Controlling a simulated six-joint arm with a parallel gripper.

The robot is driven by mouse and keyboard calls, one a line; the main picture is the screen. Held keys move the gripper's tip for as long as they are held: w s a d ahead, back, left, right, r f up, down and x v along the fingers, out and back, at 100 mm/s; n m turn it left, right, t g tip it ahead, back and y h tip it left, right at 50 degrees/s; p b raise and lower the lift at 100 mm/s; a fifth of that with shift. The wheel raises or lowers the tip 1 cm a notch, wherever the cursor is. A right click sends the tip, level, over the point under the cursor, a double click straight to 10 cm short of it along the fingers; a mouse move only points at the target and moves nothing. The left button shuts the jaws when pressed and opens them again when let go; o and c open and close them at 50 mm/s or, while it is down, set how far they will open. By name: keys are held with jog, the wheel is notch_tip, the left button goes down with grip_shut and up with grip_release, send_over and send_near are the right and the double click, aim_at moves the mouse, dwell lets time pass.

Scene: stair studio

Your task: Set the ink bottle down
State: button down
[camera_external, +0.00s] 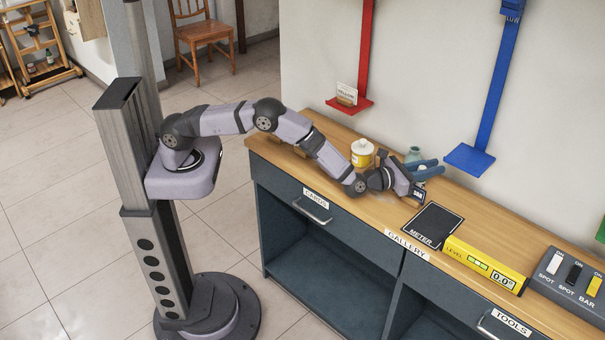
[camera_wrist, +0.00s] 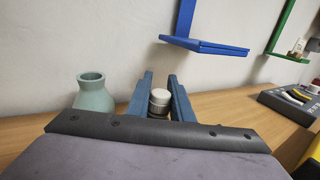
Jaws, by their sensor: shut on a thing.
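My gripper (camera_external: 428,169) is at the back of the wooden counter, its blue fingers reaching toward the wall. In the wrist view the two fingers (camera_wrist: 161,86) are shut on the ink bottle (camera_wrist: 159,97), which has a white cap and a darker ridged part below. Its lower body is hidden by my gripper, so I cannot tell whether its base touches the counter. In the external view the bottle is mostly hidden by the fingers.
A green vase (camera_wrist: 92,93) stands just left of my gripper. A yellow pot (camera_external: 362,153) is further left. A blue wall shelf (camera_external: 470,159) and red shelf (camera_external: 349,105) hang behind. A black meter pad (camera_external: 433,225), yellow level (camera_external: 484,264) and switch box (camera_external: 568,285) lie to the right.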

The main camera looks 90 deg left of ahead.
jog(key=shift+f, duration=0.65)
jog(key=shift+f, duration=0.15)
jog(key=c, duration=1.6)
grip_release()
jog(key=shift+o, duration=0.2)
